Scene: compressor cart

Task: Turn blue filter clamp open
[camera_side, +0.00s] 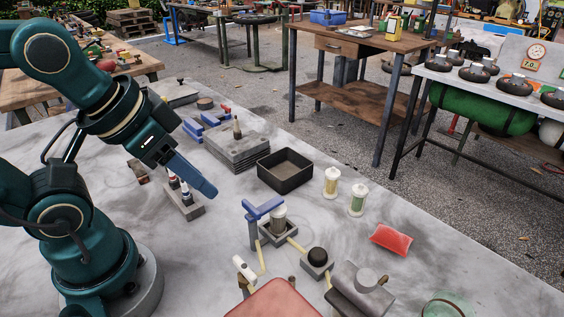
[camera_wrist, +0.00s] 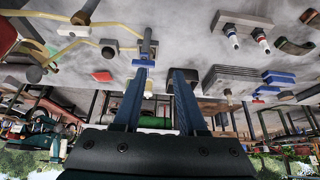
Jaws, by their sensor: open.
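The blue filter clamp (camera_side: 264,208) stands near the middle of the grey table, a blue post with a bar across its top. In the wrist view the blue clamp (camera_wrist: 146,48) shows just beyond the left fingertip. My gripper (camera_side: 208,190) is above the table, left of the clamp and apart from it. In the wrist view the two blue fingers of my gripper (camera_wrist: 160,72) are spread with nothing between them. The clamp's exact angle is hard to tell.
A black tray (camera_side: 285,182) lies behind the clamp, with yellow (camera_side: 331,182) and green (camera_side: 357,199) cartridges to its right. Yellow pipes link the filter block to a dark-knobbed block (camera_side: 317,262). A small block with bottles (camera_side: 184,206) sits below my gripper. A red packet (camera_side: 391,239) lies right.

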